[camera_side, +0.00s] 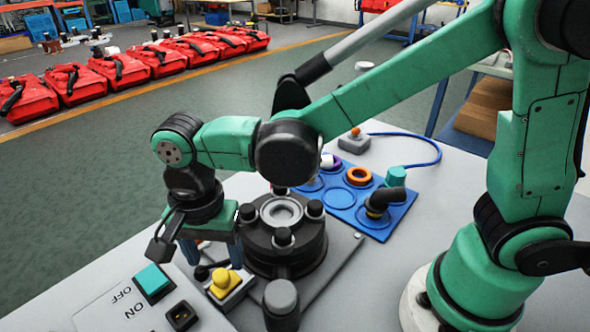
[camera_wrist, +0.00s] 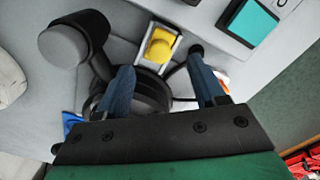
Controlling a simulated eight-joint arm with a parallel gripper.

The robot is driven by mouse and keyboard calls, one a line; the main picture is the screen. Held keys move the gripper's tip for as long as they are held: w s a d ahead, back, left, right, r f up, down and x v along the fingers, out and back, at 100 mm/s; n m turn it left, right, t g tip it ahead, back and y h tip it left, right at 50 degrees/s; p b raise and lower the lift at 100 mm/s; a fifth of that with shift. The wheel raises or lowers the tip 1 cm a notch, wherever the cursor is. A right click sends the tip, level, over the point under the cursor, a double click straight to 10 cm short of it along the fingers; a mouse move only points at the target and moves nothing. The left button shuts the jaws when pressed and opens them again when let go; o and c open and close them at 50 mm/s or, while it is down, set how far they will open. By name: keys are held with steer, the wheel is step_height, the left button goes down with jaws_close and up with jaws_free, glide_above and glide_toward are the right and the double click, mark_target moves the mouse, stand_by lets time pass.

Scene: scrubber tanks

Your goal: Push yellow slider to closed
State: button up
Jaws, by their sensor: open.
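The yellow slider (camera_side: 226,284) is a blocky knob on a pale grey track on the table, in front of the round black device. In the wrist view the yellow slider (camera_wrist: 159,45) sits near one end of its track, beyond my fingertips. My gripper (camera_side: 212,262) points down just behind the slider in the side view, beside the black device. In the wrist view my gripper (camera_wrist: 161,64) has its two blue fingers wide apart with nothing between them, apparently short of the slider. Contact with the slider cannot be told.
The black device (camera_side: 283,245) has several upright posts. A grey-capped post (camera_side: 281,297) stands right of the slider. A black ball knob (camera_side: 201,273) is close to my fingers. A teal switch (camera_side: 153,279) sits on an ON/OFF panel at left. A blue tray (camera_side: 341,198) lies behind.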

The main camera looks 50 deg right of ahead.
mark_target(220, 274)
steer(key=shift+f, duration=2.35)
jaws_close()
